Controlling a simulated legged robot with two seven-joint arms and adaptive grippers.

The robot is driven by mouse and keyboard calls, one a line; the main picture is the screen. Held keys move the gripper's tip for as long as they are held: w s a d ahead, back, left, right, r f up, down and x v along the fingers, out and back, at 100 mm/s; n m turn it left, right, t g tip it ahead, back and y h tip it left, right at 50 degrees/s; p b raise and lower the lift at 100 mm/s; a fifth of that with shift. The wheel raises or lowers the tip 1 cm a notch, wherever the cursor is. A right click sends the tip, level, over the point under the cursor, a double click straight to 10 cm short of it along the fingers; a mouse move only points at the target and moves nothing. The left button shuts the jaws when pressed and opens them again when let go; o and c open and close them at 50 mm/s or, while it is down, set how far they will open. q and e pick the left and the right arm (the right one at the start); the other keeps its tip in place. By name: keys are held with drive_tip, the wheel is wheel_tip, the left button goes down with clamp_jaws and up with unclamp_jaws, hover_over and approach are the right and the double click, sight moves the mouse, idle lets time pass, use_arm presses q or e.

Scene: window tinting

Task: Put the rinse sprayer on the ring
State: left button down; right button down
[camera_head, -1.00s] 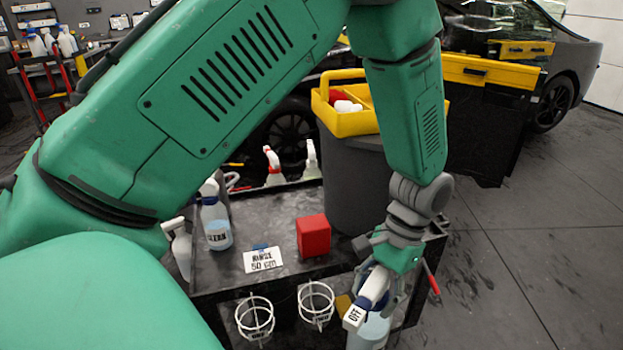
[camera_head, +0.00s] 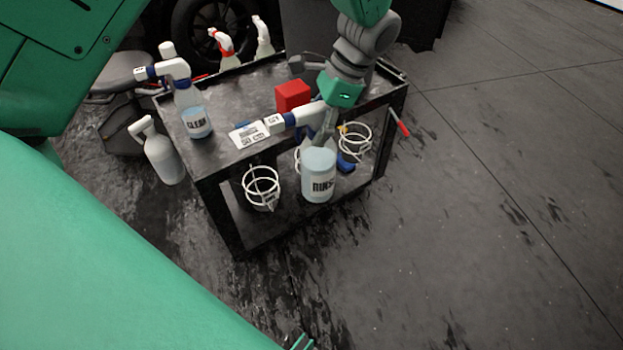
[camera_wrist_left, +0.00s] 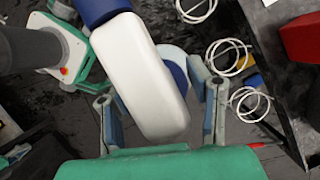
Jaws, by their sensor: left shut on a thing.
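The rinse sprayer (camera_head: 318,176) is a clear bottle of pale blue liquid with a RINSE label and a white and blue trigger head. My left gripper (camera_head: 320,128) is shut on it just below the head. The bottle hangs roughly upright in front of the cart's front side. White wire rings stand at that side: one left of the bottle (camera_head: 262,186), one right of it (camera_head: 355,140), and one mostly hidden behind it. In the left wrist view the white sprayer head (camera_wrist_left: 140,75) lies between the fingers, with rings (camera_wrist_left: 228,57) to its right. My right gripper is not visible.
The black cart (camera_head: 232,92) carries a red block (camera_head: 292,96), a RINSE sign card (camera_head: 250,134) and a CLEAN sprayer (camera_head: 190,108). A white spray bottle (camera_head: 160,155) is at the cart's left side. A red-handled tool (camera_head: 399,123) sticks out at right. Floor to the right is clear.

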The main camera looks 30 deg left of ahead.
use_arm(q)
drive_tip(key=w+a+r+m+t+b, duration=0.25)
drive_tip(key=w+a+m+b, duration=0.2)
drive_tip(key=w+m, duration=0.3)
drive_tip(key=w+a+r+m+t+b, duration=0.1)
drive_tip(key=w+a+m+t+b, duration=0.2)
drive_tip(key=w+a+m, duration=0.45)
wheel_tip(320, 180, down, 18)
drive_tip(key=s+d+m+b, duration=0.1)
drive_tip(key=b, duration=0.4)
drive_tip(key=shift+s+d+r+m, duration=0.2)
drive_tip(key=shift+s+d+m, duration=0.15)
drive_tip(key=shift+d+m, duration=0.05)
drive_tip(key=c, duration=0.8)
unclamp_jaws()
